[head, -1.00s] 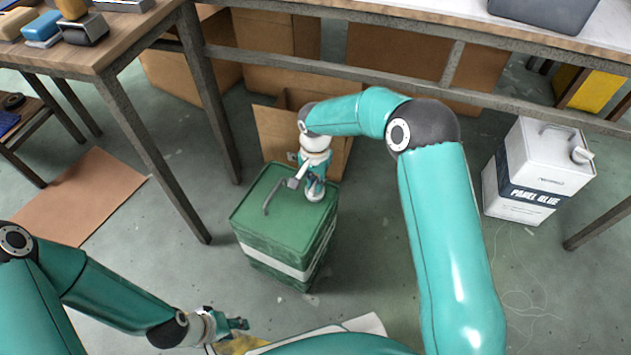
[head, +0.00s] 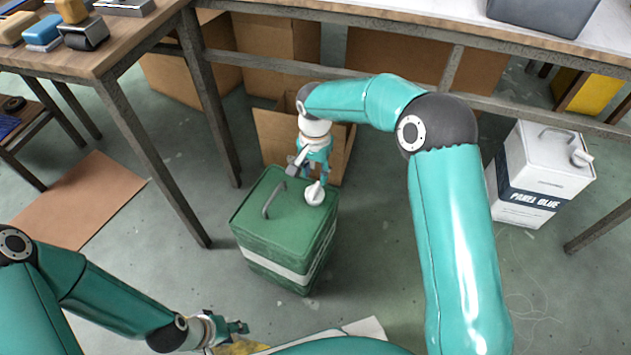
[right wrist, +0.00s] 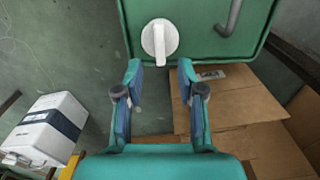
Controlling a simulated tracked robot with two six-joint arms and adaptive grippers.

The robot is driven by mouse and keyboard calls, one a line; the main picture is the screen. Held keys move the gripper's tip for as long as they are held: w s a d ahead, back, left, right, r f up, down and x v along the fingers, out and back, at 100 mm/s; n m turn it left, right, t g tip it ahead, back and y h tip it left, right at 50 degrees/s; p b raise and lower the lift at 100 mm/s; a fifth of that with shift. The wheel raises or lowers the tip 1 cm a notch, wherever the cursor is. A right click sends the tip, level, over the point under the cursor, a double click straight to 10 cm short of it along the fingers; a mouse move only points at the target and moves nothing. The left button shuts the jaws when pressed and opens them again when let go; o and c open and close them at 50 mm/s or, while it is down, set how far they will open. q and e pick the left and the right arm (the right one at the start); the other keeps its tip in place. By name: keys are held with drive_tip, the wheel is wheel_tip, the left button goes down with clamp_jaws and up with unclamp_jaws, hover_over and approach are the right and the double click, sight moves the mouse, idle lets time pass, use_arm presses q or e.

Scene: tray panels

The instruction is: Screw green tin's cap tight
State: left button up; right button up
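The green tin (head: 285,235) stands upright on the floor, with a pale band round its side and a handle (head: 273,200) on top. Its white cap (head: 314,194), with a raised grip bar, sits on the top near the right corner; I cannot tell how tight it is. It also shows in the right wrist view (right wrist: 160,40). My right gripper (right wrist: 160,68) is open and empty, its fingertips apart from the cap and just off the tin's edge. My left gripper (head: 240,327) is low at the bottom of the head view, away from the tin; its fingers are too small to read.
Cardboard boxes (head: 275,50) stand behind the tin under the benches. A white panel glue tin (head: 545,165) stands at the right. A table leg (head: 160,165) rises left of the tin. Flat cardboard (head: 85,200) lies on the floor at the left.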

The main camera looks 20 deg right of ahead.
sight(315, 187)
wheel_tip(315, 187, up, 6)
idle(0.6)
